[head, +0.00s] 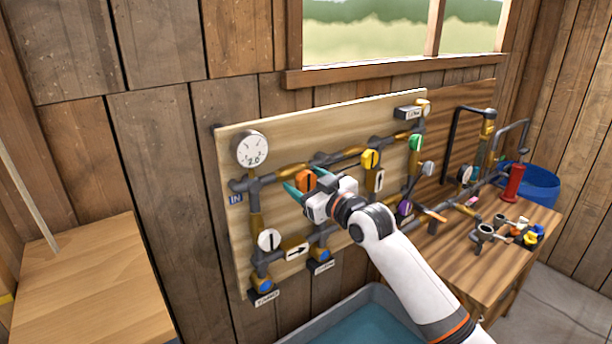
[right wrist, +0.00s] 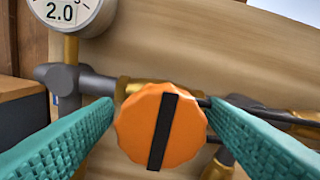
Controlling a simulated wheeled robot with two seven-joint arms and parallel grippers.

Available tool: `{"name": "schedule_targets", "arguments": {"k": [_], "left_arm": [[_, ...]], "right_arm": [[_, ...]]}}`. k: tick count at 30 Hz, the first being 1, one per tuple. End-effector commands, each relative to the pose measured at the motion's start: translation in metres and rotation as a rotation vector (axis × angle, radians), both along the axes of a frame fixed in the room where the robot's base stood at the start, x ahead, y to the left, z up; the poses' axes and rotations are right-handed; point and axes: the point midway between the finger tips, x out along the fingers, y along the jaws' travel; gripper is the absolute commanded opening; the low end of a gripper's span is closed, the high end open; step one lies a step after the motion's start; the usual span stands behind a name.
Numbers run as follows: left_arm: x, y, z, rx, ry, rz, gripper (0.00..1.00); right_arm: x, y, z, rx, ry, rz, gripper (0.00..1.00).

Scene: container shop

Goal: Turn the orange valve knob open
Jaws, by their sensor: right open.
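The orange valve knob (head: 306,180) is on the pipework of the wooden board, right of the round gauge. In the right wrist view the knob (right wrist: 160,127) is a scalloped orange disc with a black bar, which stands nearly upright with a slight tilt. My right gripper (head: 303,190) is at the knob. My left gripper is not in view.
The gauge (head: 252,150) reads 2.0. Yellow (head: 371,159), green (head: 416,142), white (head: 268,240) and purple (head: 404,208) knobs sit on nearby pipes. A water-filled trough (head: 345,300) is below the board. A wooden table (head: 470,265) with loose fittings stands at right.

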Motion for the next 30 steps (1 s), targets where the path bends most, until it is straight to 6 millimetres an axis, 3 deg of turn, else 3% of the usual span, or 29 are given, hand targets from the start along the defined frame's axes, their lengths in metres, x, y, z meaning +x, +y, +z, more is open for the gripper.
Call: {"name": "schedule_targets", "arguments": {"k": [11,19,30], "left_arm": [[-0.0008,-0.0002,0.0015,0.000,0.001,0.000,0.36],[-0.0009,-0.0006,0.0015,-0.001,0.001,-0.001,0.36],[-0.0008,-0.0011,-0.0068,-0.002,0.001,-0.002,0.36]], "right_arm": [[0.0040,0.0025,-0.0001,0.000,-0.002,-0.001,0.65],[0.0039,0.0023,-0.0002,-0.001,-0.001,-0.001,0.22],[0.0038,0.0022,-0.0022,-0.057,-0.042,-0.001,0.22]]}}
